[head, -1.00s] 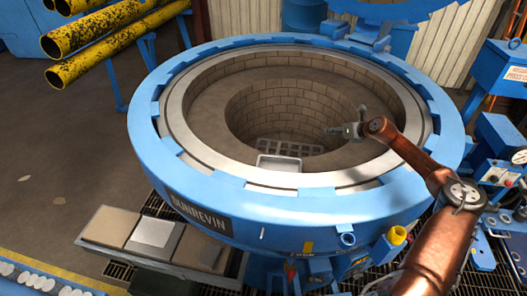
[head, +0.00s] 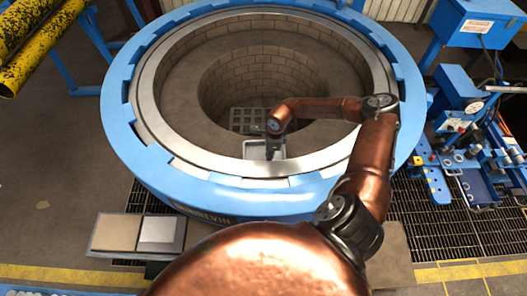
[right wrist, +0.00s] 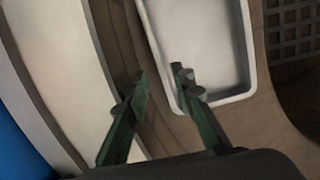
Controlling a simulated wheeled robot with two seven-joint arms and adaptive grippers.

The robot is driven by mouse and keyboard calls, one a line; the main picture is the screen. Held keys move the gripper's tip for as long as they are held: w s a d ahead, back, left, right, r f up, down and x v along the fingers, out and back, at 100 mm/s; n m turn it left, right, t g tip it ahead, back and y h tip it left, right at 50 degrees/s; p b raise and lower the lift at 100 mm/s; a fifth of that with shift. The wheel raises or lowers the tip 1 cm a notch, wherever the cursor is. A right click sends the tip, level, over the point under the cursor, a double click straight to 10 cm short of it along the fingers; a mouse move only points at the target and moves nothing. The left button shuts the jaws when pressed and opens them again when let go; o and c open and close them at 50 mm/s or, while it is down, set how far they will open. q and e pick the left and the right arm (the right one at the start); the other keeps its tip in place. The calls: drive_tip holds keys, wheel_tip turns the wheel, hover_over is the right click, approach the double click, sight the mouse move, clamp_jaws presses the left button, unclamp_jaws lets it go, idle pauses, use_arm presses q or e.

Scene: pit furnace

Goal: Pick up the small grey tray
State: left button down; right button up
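The small grey tray (head: 252,152) sits on the brown ledge inside the furnace ring, at the near edge of the pit. My right gripper (head: 272,153) is over the tray in the head view and hides part of it. In the right wrist view the tray (right wrist: 205,35) shows its pale floor and rounded rim. There my right gripper (right wrist: 160,72) is open, with one finger overlapping the tray's near corner and the other outside its left wall. I cannot tell whether the fingers touch it. My left gripper is not in view.
The blue furnace ring (head: 122,125) with a metal inner rim surrounds the round brick pit (head: 250,85). A dark grate (head: 245,118) lies at the pit bottom. Yellow pipes (head: 35,40) are at upper left, blue valve equipment (head: 465,110) at right. Square plates (head: 160,230) lie in front.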

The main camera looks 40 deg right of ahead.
drive_tip(key=f, duration=0.1)
drive_tip(key=w+f+p, duration=0.1)
drive_tip(key=f, duration=0.1)
drive_tip(key=a+f+p, duration=0.1)
drive_tip(key=shift+w+a+f, duration=0.1)
drive_tip(key=shift+w+f, duration=0.05)
drive_tip(key=shift+w, duration=0.05)
drive_tip(key=shift+f, duration=0.6)
drive_tip(key=shift+c, duration=0.6)
clamp_jaws()
